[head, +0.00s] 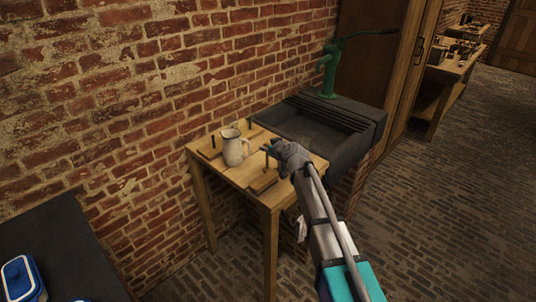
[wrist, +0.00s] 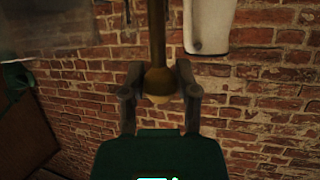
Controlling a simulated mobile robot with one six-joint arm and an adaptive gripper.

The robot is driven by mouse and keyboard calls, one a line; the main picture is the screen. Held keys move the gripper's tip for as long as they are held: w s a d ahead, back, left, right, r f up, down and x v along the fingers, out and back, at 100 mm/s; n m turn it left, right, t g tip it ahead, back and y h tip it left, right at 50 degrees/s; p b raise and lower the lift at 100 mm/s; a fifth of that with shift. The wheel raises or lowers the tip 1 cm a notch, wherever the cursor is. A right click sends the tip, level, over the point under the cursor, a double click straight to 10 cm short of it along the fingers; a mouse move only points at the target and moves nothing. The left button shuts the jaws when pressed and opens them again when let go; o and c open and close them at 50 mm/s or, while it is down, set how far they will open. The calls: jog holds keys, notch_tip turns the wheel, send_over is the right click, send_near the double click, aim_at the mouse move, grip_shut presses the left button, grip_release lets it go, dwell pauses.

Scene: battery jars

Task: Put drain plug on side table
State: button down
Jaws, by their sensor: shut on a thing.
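My gripper (wrist: 160,92) is shut on the round brown knob of the drain plug (wrist: 158,80), and a straight brown rod runs from the knob to the top edge of the wrist view. In the head view my gripper (head: 270,151) is over the right part of the wooden side table (head: 238,178). The plug's lower end is hidden or too small to make out there, so I cannot tell whether it touches the table.
A pale jug (head: 234,150) stands left of my gripper, close by. Wooden blocks (head: 263,181) with upright pegs lie on the table. A dark stone sink (head: 315,130) with a green hand pump (head: 328,72) stands behind. A brick wall (head: 150,110) runs along the left.

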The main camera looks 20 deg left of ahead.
jog(key=shift+f+b, duration=0.35)
jog(key=shift+f, duration=0.4)
jog(key=shift+c, duration=1.8)
grip_release()
jog(key=shift+s+d+r, duration=0.15)
jog(key=shift+r, duration=0.15)
jog(key=p+v, duration=0.4)
jog(key=v, duration=0.7)
jog(key=shift+d+p, duration=0.2)
jog(key=shift+p, duration=0.15)
jog(key=shift+r, duration=0.1)
